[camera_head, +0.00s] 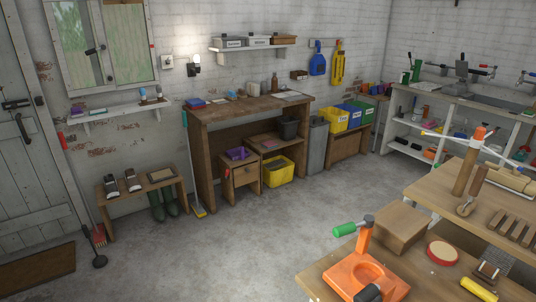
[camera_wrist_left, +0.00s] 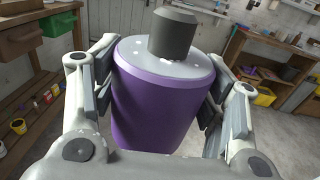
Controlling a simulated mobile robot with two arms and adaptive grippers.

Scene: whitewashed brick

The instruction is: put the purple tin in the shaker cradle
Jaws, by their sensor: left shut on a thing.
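The purple tin (camera_wrist_left: 152,105) with a pale top and a dark grey cap fills the middle of the left wrist view. My left gripper (camera_wrist_left: 165,85) is shut on it, one finger on each side. The tin's lower part is hidden behind the gripper body. In the head view, an orange fixture (camera_head: 350,278) with a round recess, an upright post and a green-handled clamp stands on the wooden bench at bottom right; it looks like the shaker cradle. Its recess looks empty. Neither gripper shows in the head view.
On that bench are a cardboard-coloured box (camera_head: 402,228), a round red-rimmed disc (camera_head: 443,253) and a yellow cylinder (camera_head: 478,289). A wooden post with coloured arms (camera_head: 467,172) rises behind. The grey floor (camera_head: 240,250) between the bench and the wall furniture is clear.

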